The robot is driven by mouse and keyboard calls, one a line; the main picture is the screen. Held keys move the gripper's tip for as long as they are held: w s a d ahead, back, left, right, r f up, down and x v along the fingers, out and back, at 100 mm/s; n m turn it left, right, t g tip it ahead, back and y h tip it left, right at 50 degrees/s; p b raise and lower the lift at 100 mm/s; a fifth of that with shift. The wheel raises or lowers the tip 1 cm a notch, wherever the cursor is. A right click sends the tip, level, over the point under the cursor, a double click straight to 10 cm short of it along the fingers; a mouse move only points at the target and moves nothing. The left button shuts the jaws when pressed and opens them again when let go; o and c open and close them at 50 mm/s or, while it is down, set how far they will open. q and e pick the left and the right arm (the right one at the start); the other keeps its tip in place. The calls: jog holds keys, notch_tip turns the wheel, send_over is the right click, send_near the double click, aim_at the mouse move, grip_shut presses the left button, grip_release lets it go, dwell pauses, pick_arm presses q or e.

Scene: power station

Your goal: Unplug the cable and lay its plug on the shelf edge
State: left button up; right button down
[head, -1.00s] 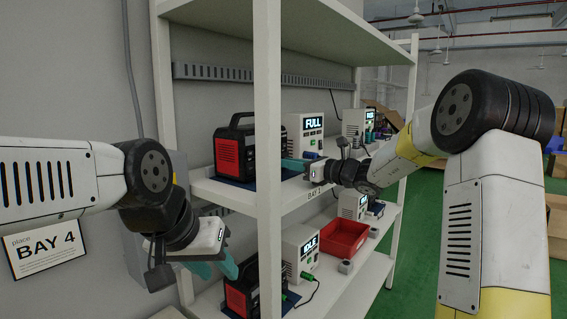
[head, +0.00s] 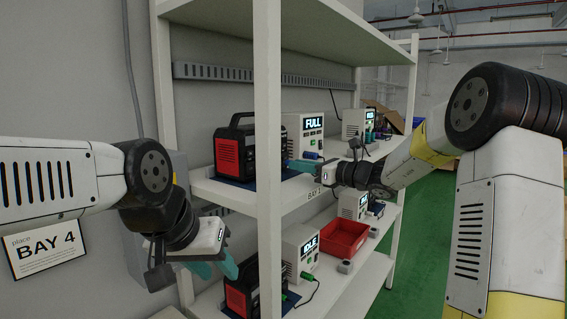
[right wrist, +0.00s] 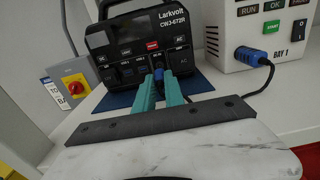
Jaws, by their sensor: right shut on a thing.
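The black power station with red side panels (head: 233,152) stands on the upper shelf; its front panel (right wrist: 135,47) faces the right wrist view. My right gripper (head: 291,165) is in front of it, its teal fingers (right wrist: 159,88) shut on the cable's blue plug (right wrist: 158,74). The plug's tip is at the panel; I cannot tell whether it still touches the socket. The black cable (right wrist: 262,84) runs to a blue connector (right wrist: 250,55) on the white charger (right wrist: 263,25), whose screen reads FULL in the head view (head: 313,123). The shelf edge (head: 300,197) is just below. My left gripper (head: 222,268) seems open and empty.
The shelf post (head: 267,120) stands between my arms. Below are another power station (head: 240,292), a charger reading IDLE (head: 300,250) and a red bin (head: 343,238). Bare white shelf (right wrist: 100,123) lies in front of the upper power station's blue mat (right wrist: 118,101).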

jog(key=shift+s+d, duration=0.1)
jog(key=shift+v, duration=2.25)
jog(key=shift+f, duration=1.7)
jog(key=c, duration=1.3)
grip_release()
jog(key=shift+c, duration=0.2)
